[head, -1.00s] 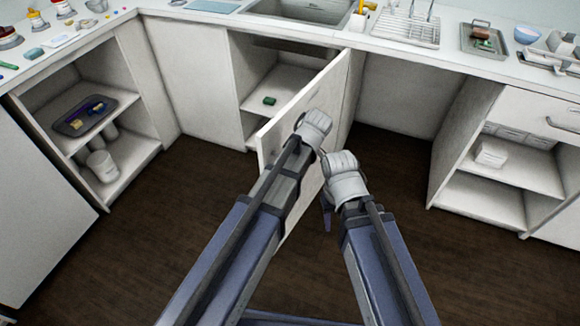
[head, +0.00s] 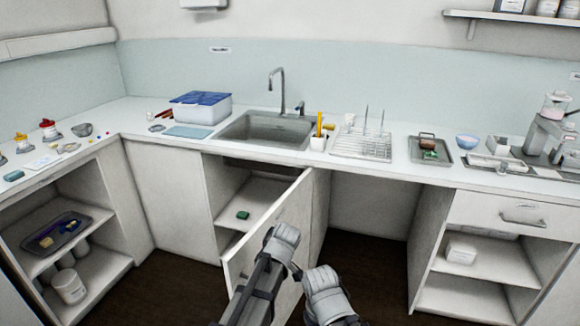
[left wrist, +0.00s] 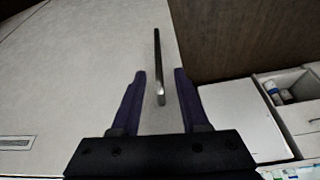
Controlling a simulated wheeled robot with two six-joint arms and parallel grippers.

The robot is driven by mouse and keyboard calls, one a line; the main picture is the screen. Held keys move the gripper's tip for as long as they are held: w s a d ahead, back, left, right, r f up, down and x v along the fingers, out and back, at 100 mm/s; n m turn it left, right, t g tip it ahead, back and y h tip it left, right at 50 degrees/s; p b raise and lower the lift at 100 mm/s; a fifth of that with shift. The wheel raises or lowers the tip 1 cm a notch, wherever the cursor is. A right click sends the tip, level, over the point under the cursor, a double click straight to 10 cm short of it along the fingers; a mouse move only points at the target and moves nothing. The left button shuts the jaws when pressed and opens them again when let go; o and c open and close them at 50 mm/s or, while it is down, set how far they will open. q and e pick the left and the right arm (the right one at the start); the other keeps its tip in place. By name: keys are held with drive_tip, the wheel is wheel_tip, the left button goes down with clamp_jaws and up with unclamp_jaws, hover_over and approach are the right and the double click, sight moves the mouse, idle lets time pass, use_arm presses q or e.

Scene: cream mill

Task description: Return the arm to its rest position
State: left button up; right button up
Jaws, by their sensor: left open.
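My left arm's wrist (head: 284,240) is in front of an open white cabinet door (head: 262,235) under the sink. In the left wrist view my left gripper (left wrist: 160,76) is open, with two dark purple fingers apart. A dark bar handle (left wrist: 157,58) on a pale panel lies along the space between the fingers; I cannot tell whether they touch it. My right arm's wrist (head: 325,285) is low in the head view, just right of the left one. Its fingers are hidden.
The open cabinet holds a green item (head: 242,215). The counter carries a sink (head: 262,130), a blue-lidded box (head: 200,108), a dish rack (head: 362,144) and a blue bowl (head: 467,141). Open shelves stand left and right. Dark floor (head: 365,265) is clear right of the door.

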use_arm(q)
drive_tip(key=s+d+r+m+g+h+p, duration=0.1)
drive_tip(key=s+d+r+m+p, duration=0.2)
drive_tip(key=s+r+m+p, duration=0.2)
drive_tip(key=s+d+r+m+h+p, duration=0.2)
drive_tip(key=s+r+m+p, duration=0.3)
drive_tip(key=s+m, duration=0.6)
drive_tip(key=shift+s+d+r+m+g+p, duration=0.15)
drive_tip(key=shift+s+d+m+g+p, duration=0.2)
drive_tip(key=shift+d+m+p, duration=0.2)
